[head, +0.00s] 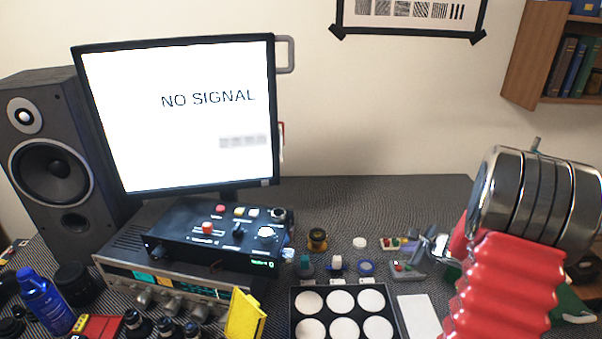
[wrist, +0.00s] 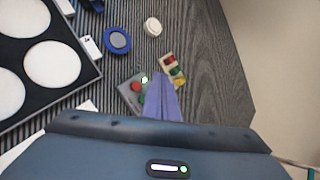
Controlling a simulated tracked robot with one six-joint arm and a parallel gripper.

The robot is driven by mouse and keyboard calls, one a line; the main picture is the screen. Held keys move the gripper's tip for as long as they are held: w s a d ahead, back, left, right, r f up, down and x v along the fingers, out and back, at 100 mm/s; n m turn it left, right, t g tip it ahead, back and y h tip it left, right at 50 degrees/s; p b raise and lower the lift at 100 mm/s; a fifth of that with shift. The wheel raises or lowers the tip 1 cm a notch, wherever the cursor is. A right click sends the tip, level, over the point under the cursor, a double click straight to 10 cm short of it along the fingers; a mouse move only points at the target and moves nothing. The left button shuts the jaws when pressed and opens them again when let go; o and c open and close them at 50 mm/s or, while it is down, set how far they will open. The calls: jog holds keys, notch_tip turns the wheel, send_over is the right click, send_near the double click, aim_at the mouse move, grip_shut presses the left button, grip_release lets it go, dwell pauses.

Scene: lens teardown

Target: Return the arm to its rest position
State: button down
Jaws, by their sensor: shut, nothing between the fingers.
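My gripper (head: 426,244) is at the right of the desk in the head view, at the end of my red and chrome arm. In the wrist view its fingers (wrist: 163,98) are together and empty. They overlap a small grey box with red and green buttons (wrist: 131,93), which also shows in the head view (head: 405,268). I cannot tell the gap between the fingertips and the box.
A black tray with white discs (head: 394,318) lies left of my arm. A small block with coloured buttons (wrist: 173,70), a blue ring (wrist: 117,40) and a white disc (wrist: 153,26) lie near the fingers. A monitor (head: 180,120) and speaker (head: 50,150) stand at the left.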

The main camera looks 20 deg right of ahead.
jog(key=s+a+r+n+g+y, duration=0.25)
jog(key=s+a+n, duration=0.35)
jog(key=a, duration=0.4)
jog(key=s+a+r+n+g+y, duration=0.2)
jog(key=s+a+r+n, duration=0.15)
jog(key=a+n, duration=0.6)
jog(key=s+a+r+n+h, duration=0.3)
jog(key=s+a+r+n, duration=0.9)
jog(key=a, duration=0.5)
notch_tip(320, 180, up, 3)
jog(key=shift+s+a+r+t+h, duration=0.15)
jog(key=shift+s+a+t+h, duration=0.2)
jog(key=shift+s, duration=0.6)
jog(key=shift+d+n, duration=0.1)
jog(key=shift+n, duration=0.15)
